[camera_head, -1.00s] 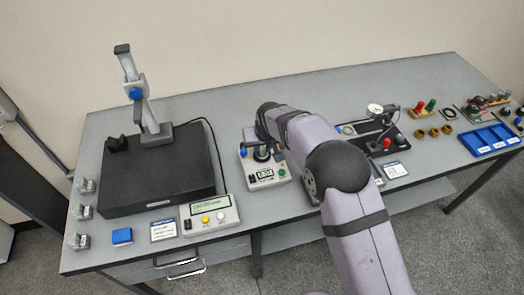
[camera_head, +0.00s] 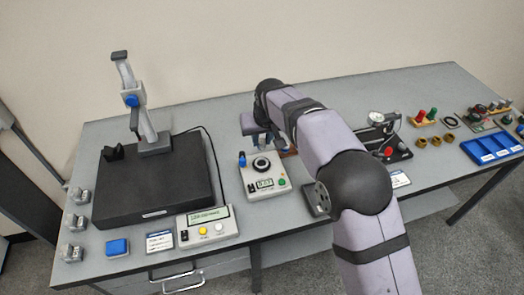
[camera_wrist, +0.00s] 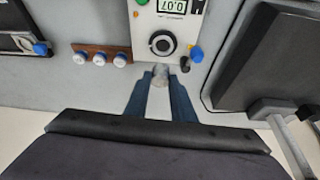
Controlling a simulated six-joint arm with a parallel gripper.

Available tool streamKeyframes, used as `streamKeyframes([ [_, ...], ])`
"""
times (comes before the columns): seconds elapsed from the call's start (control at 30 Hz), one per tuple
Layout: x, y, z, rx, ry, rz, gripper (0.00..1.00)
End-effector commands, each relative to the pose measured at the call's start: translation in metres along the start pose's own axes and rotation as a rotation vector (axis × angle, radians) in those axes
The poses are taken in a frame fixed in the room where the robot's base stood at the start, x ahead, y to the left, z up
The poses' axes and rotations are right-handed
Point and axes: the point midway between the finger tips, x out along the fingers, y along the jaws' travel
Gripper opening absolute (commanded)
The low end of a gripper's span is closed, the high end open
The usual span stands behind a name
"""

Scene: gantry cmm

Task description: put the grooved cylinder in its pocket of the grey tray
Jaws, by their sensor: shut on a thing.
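My gripper (camera_wrist: 161,84) is shut on a small pale grey, shiny piece at its fingertips, which I take to be the grooved cylinder (camera_wrist: 161,76). Only its end shows between the fingers, and I cannot make out grooves. In the wrist view it appears just beside the edge of a white meter box. In the head view my gripper (camera_head: 264,145) is behind that box, partly hidden by my own arm. I cannot make out a grey tray with pockets in either view; my arm covers part of the bench.
The white meter box (camera_head: 264,178) has a dial and knobs. A wooden rack (camera_wrist: 101,52) with white-and-blue pieces stands beside it. A black plate (camera_head: 155,185) with a gauge stand is at left. A dial gauge fixture (camera_head: 385,140) and blue tray (camera_head: 490,147) are at right.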

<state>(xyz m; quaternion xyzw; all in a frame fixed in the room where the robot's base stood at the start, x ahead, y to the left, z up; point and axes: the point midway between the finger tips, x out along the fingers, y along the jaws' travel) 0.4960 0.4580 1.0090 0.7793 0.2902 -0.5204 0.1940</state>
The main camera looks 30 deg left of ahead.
Motion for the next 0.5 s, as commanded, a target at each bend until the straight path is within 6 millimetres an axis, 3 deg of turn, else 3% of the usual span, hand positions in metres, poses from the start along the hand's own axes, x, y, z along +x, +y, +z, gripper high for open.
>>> streamKeyframes([
  [0.33, -0.019, 0.002, -0.008, 0.003, 0.000, 0.001, 0.00],
  [0.5, -0.023, 0.020, -0.011, 0.030, 0.000, 0.012, 0.00],
])
